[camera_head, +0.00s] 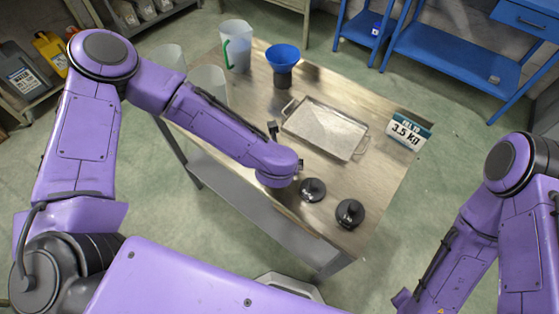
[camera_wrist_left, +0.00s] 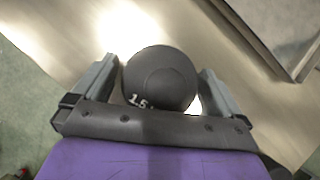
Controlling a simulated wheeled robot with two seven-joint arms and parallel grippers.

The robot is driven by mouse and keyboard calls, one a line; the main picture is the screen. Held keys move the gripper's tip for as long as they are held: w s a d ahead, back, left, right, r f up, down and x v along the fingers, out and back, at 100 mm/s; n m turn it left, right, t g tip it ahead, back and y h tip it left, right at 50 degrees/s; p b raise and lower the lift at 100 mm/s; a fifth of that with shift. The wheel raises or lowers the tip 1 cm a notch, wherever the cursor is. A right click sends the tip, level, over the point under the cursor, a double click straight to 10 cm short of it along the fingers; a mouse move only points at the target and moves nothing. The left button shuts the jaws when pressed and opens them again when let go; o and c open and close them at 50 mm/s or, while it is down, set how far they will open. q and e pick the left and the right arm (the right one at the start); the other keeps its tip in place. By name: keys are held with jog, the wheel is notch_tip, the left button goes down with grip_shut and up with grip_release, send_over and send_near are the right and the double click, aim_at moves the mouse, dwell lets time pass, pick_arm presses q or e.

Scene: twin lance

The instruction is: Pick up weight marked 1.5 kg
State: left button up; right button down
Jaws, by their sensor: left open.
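A round dark weight (camera_wrist_left: 160,75) with white "1.5" lettering lies between the fingers of my left gripper (camera_wrist_left: 159,68) in the left wrist view. The fingers stand open on both sides of it, and I see small gaps. In the head view my left gripper (camera_head: 286,148) is low over the table, mostly covered by my own wrist, and I cannot make out this weight there. Two dark knobbed weights (camera_head: 313,190) (camera_head: 350,213) stand near the table's front edge, their marks unreadable. My right arm is at the right edge; its gripper is out of view.
A metal tray (camera_head: 324,128) lies beyond my left gripper on the steel table (camera_head: 385,107). A blue funnel (camera_head: 283,60) and clear jugs (camera_head: 236,48) stand at the back. Blue benches (camera_head: 440,65) are behind.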

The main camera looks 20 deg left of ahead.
pick_arm(q)
jog(key=c, duration=1.8)
jog(key=shift+w, duration=0.15)
grip_shut()
jog(key=shift+r, duration=0.1)
